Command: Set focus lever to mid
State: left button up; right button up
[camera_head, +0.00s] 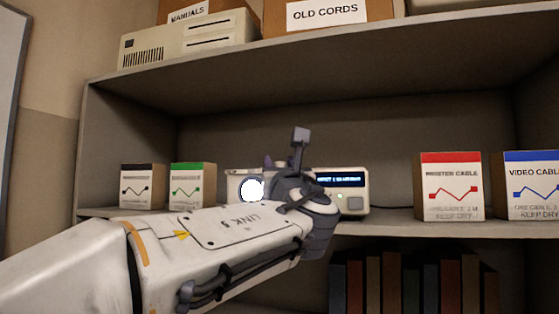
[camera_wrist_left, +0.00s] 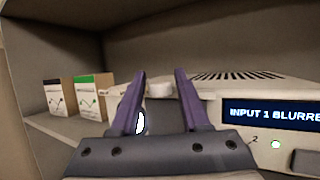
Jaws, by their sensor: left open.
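A white projector (camera_head: 353,198) stands on the shelf, its front partly hidden by my left arm in the head view. Its lens (camera_head: 252,190) glows white. In the left wrist view the projector (camera_wrist_left: 285,98) has a blue display (camera_wrist_left: 272,112) reading "INPUT 1 BLURRE…", cut off at the edge. A small pale round knob (camera_wrist_left: 159,88), possibly the focus lever, shows between the purple fingers. My left gripper (camera_head: 281,163) is at the projector; in the wrist view its fingers (camera_wrist_left: 159,78) stand apart, one each side of the knob. Contact cannot be told. My right gripper is out of view.
Small cable boxes (camera_head: 190,186) stand left of the projector; a red-topped box (camera_head: 450,187) and a blue-topped box (camera_head: 530,187) stand right. The upper shelf (camera_head: 330,58) overhangs. Books (camera_head: 410,282) stand below. Some shelf is clear right of the projector.

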pick_arm(q)
grip_shut()
dwell(1.4)
